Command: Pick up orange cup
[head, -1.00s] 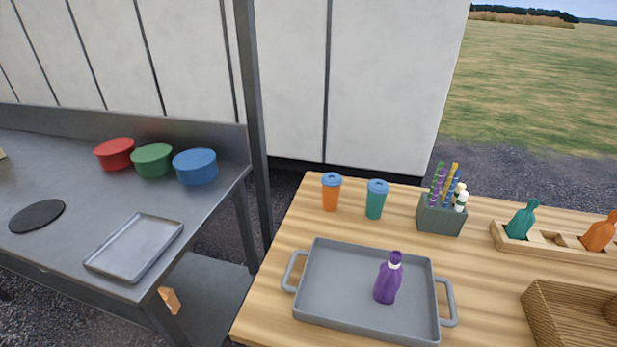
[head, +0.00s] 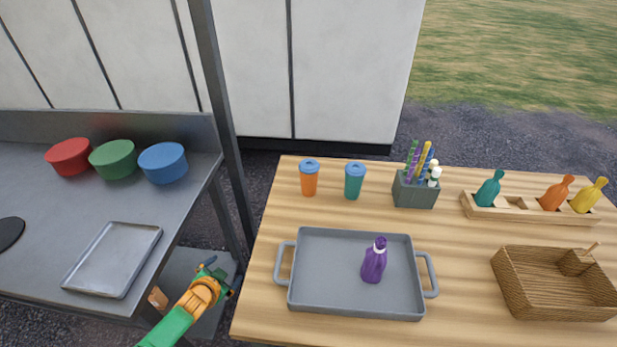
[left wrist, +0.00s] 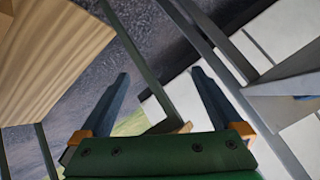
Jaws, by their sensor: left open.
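The orange cup (head: 309,180) stands upright with a blue lid at the back left of the wooden table (head: 262,285). A teal cup (head: 354,183) with a blue lid stands just to its right. My left gripper (head: 221,269) is low, left of the wooden table, in front of and well apart from the orange cup. In the left wrist view my left gripper (left wrist: 160,95) is open with nothing between its fingers. The orange cup does not show in that view. My right gripper is not in view.
A grey tray (head: 330,303) holding a purple bottle (head: 374,262) lies in front of the cups. A dark holder (head: 414,194) with straws stands right of them. Bottle rack (head: 482,210) and woven basket (head: 530,305) are farther right. A grey post (head: 222,100) rises left of the table.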

